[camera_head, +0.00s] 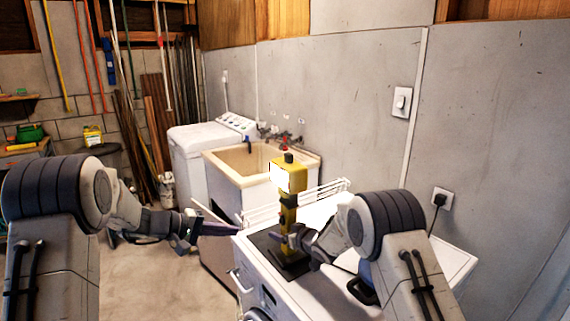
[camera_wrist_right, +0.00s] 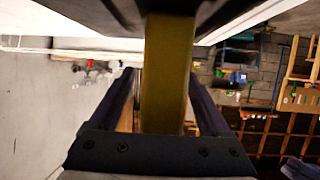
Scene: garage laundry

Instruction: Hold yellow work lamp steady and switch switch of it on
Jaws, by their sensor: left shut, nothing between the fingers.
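The yellow work lamp (camera_head: 289,220) stands upright on its dark base on top of a white front-loading machine. Its boxy head has a bright white front and a dark knob (camera_head: 289,157) on top. My right gripper (camera_head: 292,240) is at the lamp's post, low above the base. In the right wrist view the yellow post (camera_wrist_right: 167,75) runs between its two fingers; whether they press on it is not clear. My left gripper (camera_head: 238,231) is shut and empty, left of the lamp and apart from it, with its fingers pointing right. I cannot make out a switch.
The white machine (camera_head: 244,284) carries the lamp, and a white wire rack (camera_head: 262,215) lies behind it. A utility sink (camera_head: 240,163) and a washer (camera_head: 190,150) stand further back. A wall outlet (camera_head: 442,200) with a plug is at the right. Floor at the lower left is clear.

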